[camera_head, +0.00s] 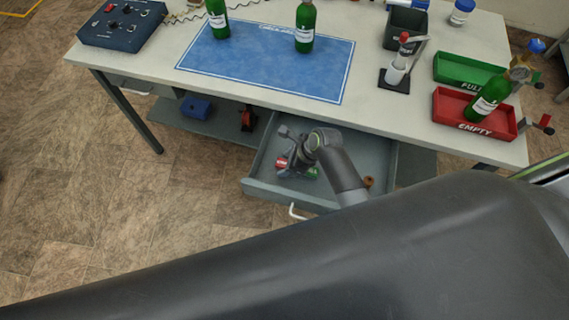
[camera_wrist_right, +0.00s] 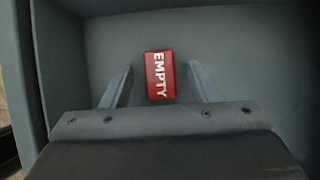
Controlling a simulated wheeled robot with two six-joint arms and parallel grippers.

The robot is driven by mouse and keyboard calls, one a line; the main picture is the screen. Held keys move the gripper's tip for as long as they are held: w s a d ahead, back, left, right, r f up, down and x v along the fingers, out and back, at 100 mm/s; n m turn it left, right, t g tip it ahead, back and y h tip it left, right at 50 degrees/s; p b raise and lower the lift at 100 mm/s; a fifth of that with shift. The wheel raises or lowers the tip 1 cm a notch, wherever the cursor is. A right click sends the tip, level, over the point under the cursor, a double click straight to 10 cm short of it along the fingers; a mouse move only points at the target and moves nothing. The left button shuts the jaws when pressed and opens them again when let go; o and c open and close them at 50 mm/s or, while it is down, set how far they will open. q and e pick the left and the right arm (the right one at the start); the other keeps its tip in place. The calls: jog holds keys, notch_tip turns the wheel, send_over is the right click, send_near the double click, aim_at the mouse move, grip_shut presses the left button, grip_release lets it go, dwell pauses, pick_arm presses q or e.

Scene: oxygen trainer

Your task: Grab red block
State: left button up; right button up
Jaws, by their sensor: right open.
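The red block (camera_wrist_right: 159,82), marked "EMPTY" in white, lies on the floor of the open drawer (camera_head: 233,187). In the head view a small red part of the block (camera_head: 282,162) shows beside my right gripper (camera_head: 296,163), and the rest is hidden by it. In the right wrist view my right gripper (camera_wrist_right: 160,67) is open, with one finger on each side of the block and a gap to each. My left gripper is not in view.
The drawer walls surround my right gripper, below the table (camera_head: 390,110). A small green item (camera_head: 313,172) and a brown item (camera_head: 369,181) show in the drawer. Green bottles, a blue mat (camera_head: 265,70), a red tray (camera_head: 450,112) and a green tray (camera_head: 460,70) are on the table.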

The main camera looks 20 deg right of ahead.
jog(key=shift+c, duration=0.3)
jog(key=c, duration=1)
jog(key=shift+r, duration=0.1)
